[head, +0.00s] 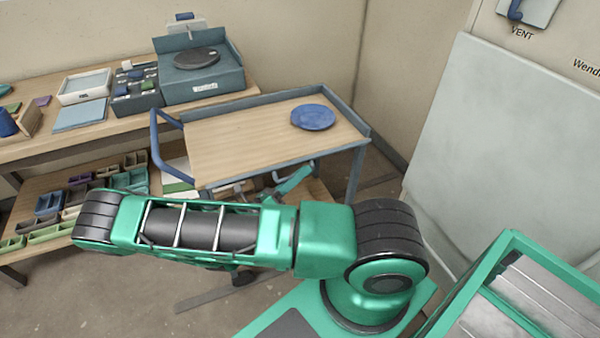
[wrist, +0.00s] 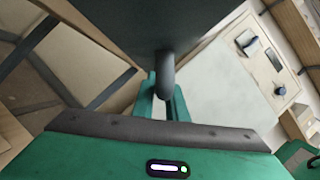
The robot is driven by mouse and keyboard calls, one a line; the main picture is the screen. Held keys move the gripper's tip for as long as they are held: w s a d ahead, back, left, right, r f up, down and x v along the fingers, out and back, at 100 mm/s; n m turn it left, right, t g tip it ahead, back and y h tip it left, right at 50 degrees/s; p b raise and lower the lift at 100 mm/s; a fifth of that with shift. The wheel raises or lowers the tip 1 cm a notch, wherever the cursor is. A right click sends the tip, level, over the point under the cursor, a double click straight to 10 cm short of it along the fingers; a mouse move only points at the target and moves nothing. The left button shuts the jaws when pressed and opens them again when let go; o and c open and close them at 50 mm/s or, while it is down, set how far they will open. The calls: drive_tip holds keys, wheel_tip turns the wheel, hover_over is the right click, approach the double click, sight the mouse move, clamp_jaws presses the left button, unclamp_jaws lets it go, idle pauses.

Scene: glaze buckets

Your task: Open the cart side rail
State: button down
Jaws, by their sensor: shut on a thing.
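The cart (head: 240,145) has a wooden top, a blue push handle (head: 163,140) at its left end and blue-grey raised edges along its back and right. No raised edge shows along its near side. In the wrist view, a dark panel (wrist: 150,22) fills the top, with a rounded grey grip (wrist: 167,72) hanging from it. My gripper (wrist: 164,105) has its green fingers on either side of this grip and is shut on it. I cannot tell for sure which part of the cart the panel is. In the head view, my arm hides most of my gripper.
A blue plate (head: 313,117) lies on the cart top. A workbench (head: 60,140) with trays and a scale (head: 200,75) stands behind on the left. A large pale panel (head: 510,150) stands at the right. Open floor (head: 130,300) shows at the lower left.

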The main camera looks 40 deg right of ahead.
drive_tip(key=shift+w+f+m+g, duration=0.1)
drive_tip(key=shift+f+m+g, duration=0.8)
drive_tip(key=shift+m, duration=1.45)
drive_tip(key=shift+w+f+m+g, duration=0.1)
drive_tip(key=shift+f+m+g, duration=0.25)
drive_tip(key=shift+m+g, duration=1.5)
drive_tip(key=shift+w+f+m+g, duration=0.1)
drive_tip(key=shift+f+m+g, duration=0.55)
drive_tip(key=shift+m, duration=2.15)
drive_tip(key=c, duration=1.8)
unclamp_jaws()
drive_tip(key=shift+o, duration=0.2)
drive_tip(key=v, duration=1.1)
drive_tip(key=shift+w, duration=0.1)
